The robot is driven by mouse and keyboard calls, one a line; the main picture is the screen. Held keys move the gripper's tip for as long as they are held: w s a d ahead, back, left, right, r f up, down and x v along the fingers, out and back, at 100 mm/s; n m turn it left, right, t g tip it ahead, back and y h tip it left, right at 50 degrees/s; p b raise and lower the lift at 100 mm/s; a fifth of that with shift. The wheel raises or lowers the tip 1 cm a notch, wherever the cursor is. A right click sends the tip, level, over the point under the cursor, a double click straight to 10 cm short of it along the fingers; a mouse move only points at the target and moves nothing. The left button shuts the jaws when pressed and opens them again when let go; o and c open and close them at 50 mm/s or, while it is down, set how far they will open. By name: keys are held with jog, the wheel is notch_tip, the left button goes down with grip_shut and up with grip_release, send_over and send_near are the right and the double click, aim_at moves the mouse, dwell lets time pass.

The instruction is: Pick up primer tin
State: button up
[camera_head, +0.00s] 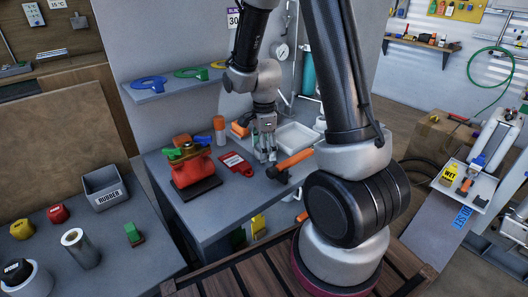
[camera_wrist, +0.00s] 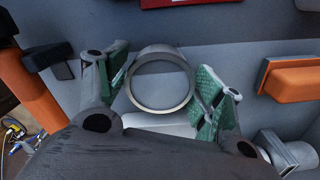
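A round grey metal tin, seemingly the primer tin (camera_wrist: 160,50), stands on the grey bench between my fingers in the wrist view. Its ring-shaped rim shows from above; I see no label. My gripper (camera_wrist: 160,94) is open, with one green-padded finger on each side of the tin. Gaps show between the pads and the tin's rim. In the head view my gripper (camera_head: 265,153) points down over the bench, in front of the white tray. There I cannot make out the tin clearly; the fingers cover that spot.
An orange cylinder (camera_head: 294,160) lies close to the right of my gripper. A red tag (camera_head: 237,163), a red valve body (camera_head: 190,165) and an orange block (camera_head: 240,128) are to its left. A white tray (camera_head: 300,137) is behind. The bench's front edge is near.

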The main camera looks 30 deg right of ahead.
jog(key=c, duration=0.6)
jog(key=shift+c, duration=0.2)
